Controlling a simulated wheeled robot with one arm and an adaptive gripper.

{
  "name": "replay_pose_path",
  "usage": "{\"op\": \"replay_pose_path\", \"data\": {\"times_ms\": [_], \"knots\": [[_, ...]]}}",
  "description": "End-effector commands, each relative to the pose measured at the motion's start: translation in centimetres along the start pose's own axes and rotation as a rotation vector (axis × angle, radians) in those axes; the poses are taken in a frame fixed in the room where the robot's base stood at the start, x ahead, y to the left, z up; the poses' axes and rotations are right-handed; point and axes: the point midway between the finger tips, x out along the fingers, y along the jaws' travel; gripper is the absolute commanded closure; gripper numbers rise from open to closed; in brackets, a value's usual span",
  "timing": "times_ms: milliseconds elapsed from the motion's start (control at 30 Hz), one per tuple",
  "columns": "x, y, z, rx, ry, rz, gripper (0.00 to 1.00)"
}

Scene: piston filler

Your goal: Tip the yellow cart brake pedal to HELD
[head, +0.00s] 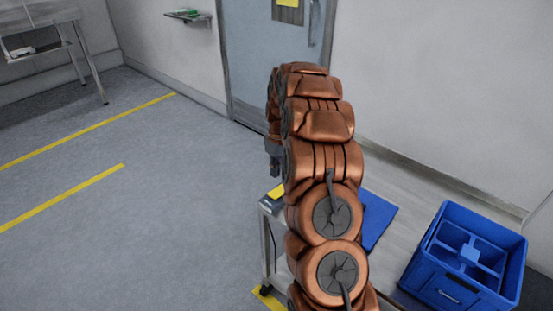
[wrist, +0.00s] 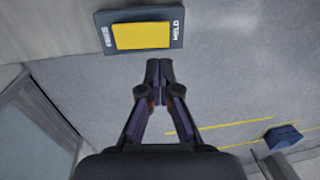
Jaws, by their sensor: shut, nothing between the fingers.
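The yellow brake pedal (head: 277,191) sits in a dark housing at the left end of the cart top (head: 268,207), partly hidden by my arm. In the wrist view the pedal (wrist: 142,36) lies at the top, a flat yellow plate in a dark frame. In the head view my gripper (head: 275,173) is above the pedal.
A blue mat (head: 377,219) lies behind my arm. A blue crate (head: 487,235) with dividers stands at the right. A door (head: 255,60) and wall shelf (head: 188,15) are behind. A table (head: 62,20) stands far left. Open floor with yellow lines (head: 75,193) lies left.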

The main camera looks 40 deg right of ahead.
Motion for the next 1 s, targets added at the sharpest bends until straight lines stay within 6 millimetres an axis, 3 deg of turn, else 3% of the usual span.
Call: {"op": "replay_pose_path", "data": {"times_ms": [200,500,1000], "knots": [[3.8,-0.1,0.2,0.000,-0.006,-0.004,1.00],[7.2,-0.1,0.1,0.000,-0.002,-0.002,1.00],[7.9,0.0,0.1,0.001,-0.001,0.000,1.00]]}}
